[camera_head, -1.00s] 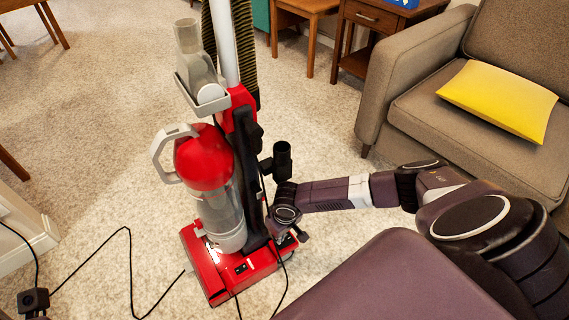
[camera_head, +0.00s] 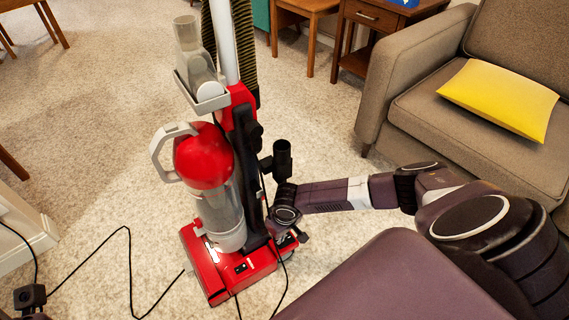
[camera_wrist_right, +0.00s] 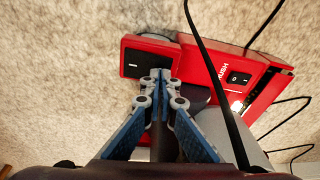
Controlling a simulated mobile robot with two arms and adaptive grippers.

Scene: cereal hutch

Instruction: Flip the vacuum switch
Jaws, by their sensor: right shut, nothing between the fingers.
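The red and grey upright vacuum (camera_head: 208,160) stands on the carpet in the head view. A small black switch (camera_head: 240,268) is on its red base, and it also shows in the right wrist view as a black rocker (camera_wrist_right: 237,78) with white marks. A second black patch with a white line (camera_wrist_right: 132,65) is on the red block by my fingertips.
A black cord (camera_head: 130,265) runs over the carpet on the left, and another cord (camera_wrist_right: 205,60) crosses close in front of the wrist camera. A brown armchair (camera_head: 390,85) with a yellow cushion (camera_head: 500,98) stands at the right.

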